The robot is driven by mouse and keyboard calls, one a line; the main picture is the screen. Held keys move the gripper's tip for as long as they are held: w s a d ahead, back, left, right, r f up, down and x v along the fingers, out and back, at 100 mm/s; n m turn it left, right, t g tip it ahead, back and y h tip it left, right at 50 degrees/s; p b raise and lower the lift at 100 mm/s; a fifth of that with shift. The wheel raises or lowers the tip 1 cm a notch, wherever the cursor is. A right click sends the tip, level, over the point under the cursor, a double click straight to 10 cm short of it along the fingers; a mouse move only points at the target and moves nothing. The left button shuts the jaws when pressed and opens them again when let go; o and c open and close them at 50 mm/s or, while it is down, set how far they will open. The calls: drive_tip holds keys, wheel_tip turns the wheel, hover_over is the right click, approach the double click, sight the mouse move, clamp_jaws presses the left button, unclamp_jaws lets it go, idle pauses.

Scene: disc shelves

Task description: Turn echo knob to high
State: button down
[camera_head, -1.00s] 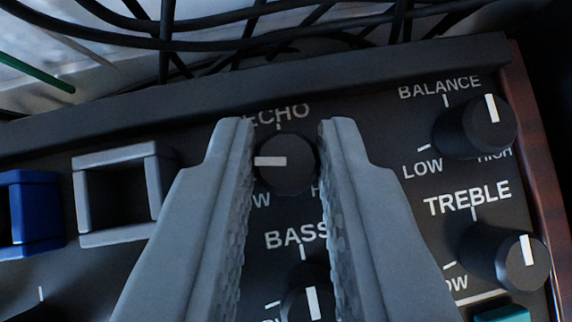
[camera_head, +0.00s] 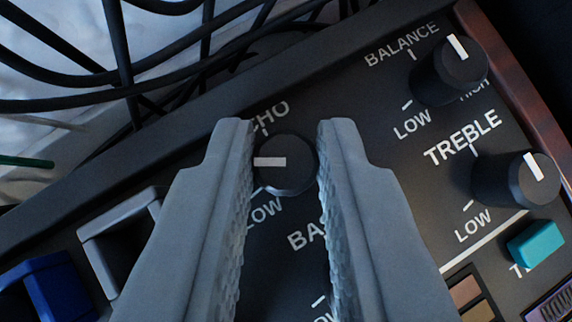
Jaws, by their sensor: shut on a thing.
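The echo knob (camera_head: 287,175) is a round black dial with a white pointer line, under the partly covered "ECHO" label. My gripper (camera_head: 287,160) has its two grey fingers shut on the knob, one on each side. The pointer line points left in the picture. On the panel that lies between the "LOW" mark (camera_head: 264,209) at lower left and the tick at the top of the dial. The echo knob's "HIGH" mark is hidden behind my right finger.
The balance knob (camera_head: 447,75) and the treble knob (camera_head: 513,182) stand to the right. A teal button (camera_head: 536,243) is at lower right. A grey square frame (camera_head: 118,235) and a blue one (camera_head: 47,285) are at lower left. Black cables (camera_head: 120,90) hang behind the panel's raised rear edge.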

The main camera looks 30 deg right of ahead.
idle(0.3)
drive_tip(key=c, duration=1.3)
unclamp_jaws()
drive_tip(key=shift+n, duration=0.4)
drive_tip(key=shift+n+t+y, duration=0.4)
drive_tip(key=shift+n+y, duration=0.4)
drive_tip(key=shift+s+d+n+y, duration=0.1)
drive_tip(key=shift+d+n+y, duration=0.05)
drive_tip(key=shift+n+y, duration=0.4)
drive_tip(key=shift+d+n+y, duration=0.15)
drive_tip(key=shift+n+y, duration=0.4)
drive_tip(key=shift+n, duration=0.3)
drive_tip(key=shift+n+y, duration=0.6)
drive_tip(key=shift+n, duration=0.1)
